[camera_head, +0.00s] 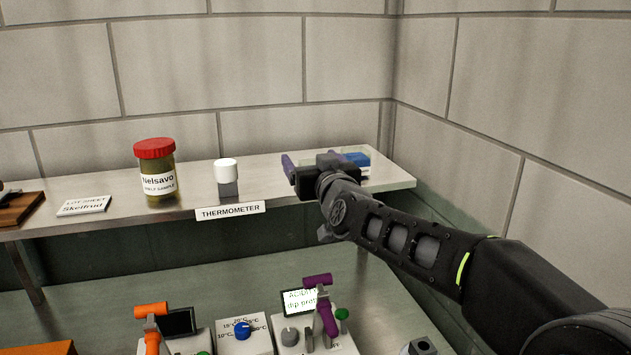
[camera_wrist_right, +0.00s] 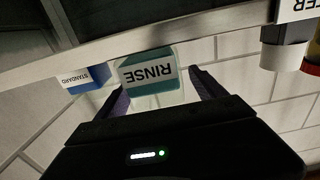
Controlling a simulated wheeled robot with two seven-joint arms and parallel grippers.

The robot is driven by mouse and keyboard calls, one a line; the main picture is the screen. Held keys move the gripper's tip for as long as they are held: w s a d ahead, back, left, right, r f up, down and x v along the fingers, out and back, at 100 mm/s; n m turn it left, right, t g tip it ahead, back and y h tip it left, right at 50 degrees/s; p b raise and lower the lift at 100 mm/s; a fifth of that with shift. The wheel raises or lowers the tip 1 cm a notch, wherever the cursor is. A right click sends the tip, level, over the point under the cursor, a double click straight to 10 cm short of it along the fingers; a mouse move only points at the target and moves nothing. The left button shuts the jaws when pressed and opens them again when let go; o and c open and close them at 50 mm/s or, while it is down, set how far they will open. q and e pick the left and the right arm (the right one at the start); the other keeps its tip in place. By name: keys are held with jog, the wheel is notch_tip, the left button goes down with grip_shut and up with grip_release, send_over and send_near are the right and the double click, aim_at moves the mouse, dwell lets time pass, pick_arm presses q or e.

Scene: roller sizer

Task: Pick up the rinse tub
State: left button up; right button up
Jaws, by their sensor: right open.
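The rinse tub (camera_wrist_right: 150,76) is a small teal and clear tub with a white RINSE label, upside down in the right wrist view. My right gripper (camera_head: 318,159) is over the right part of the shelf in the head view. Its purple fingers are open, and in the wrist view the gripper (camera_wrist_right: 157,84) has one finger on each side of the tub. I cannot tell whether they touch it. In the head view the gripper mostly hides the tub. My left gripper is not in view.
A blue STANDARD tub (camera_wrist_right: 86,77) stands close beside the rinse tub, also visible in the head view (camera_head: 356,158). The white-capped thermometer (camera_head: 227,182) and red-lidded jar (camera_head: 156,174) stand further left on the shelf (camera_head: 120,221). Walls close in behind and right. Instruments (camera_head: 241,334) stand below.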

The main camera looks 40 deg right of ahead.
jog(key=c, duration=1.6)
